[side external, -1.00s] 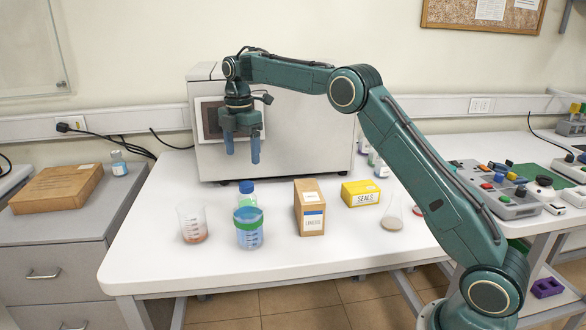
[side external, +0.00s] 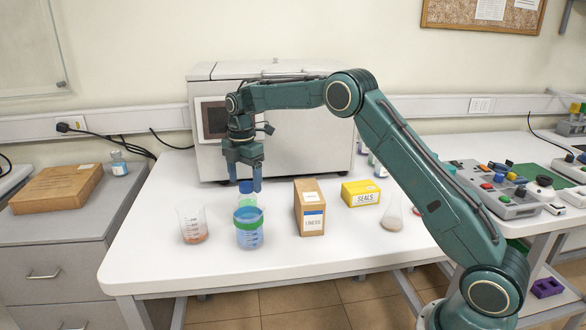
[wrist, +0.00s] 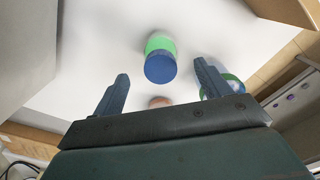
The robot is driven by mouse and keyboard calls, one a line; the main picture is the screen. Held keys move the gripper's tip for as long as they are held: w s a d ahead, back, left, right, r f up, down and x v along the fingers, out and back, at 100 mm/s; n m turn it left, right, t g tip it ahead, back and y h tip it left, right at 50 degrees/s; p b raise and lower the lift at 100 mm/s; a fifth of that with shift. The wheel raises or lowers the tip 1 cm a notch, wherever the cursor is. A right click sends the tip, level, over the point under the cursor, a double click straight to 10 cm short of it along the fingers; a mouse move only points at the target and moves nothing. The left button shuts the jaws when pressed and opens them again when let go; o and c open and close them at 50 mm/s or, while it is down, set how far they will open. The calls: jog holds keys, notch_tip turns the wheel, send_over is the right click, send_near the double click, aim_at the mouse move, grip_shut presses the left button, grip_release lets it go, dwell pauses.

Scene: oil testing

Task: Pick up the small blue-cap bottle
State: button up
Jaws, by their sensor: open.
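The small blue-cap bottle (side external: 247,200) stands on the white table, its lower part hidden behind a beaker of blue liquid in the side view. Its blue cap (side external: 246,187) is at the level of my fingertips. In the wrist view the blue cap (wrist: 160,69) and green body show ahead of and between my two fingers. My gripper (side external: 245,187) is open, pointing down, with its fingers on either side of the cap in the side view. In the wrist view my gripper (wrist: 162,80) holds nothing; I cannot tell whether a finger touches the bottle.
The beaker of blue liquid (side external: 249,236) with a green band stands just in front of the bottle. A beaker with reddish liquid (side external: 193,225) is to the left. A brown box (side external: 310,212) and a yellow SEALS box (side external: 361,193) stand to the right. A large grey machine (side external: 290,140) stands behind.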

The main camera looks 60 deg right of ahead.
aim_at(246, 184)
jog(key=shift+d+f, duration=0.1)
jog(key=shift+f, duration=2.3)
jog(key=c, duration=1.2)
jog(key=shift+r, duration=0.2)
notch_tip(246, 184, up, 20)
jog(key=shift+f, duration=0.2)
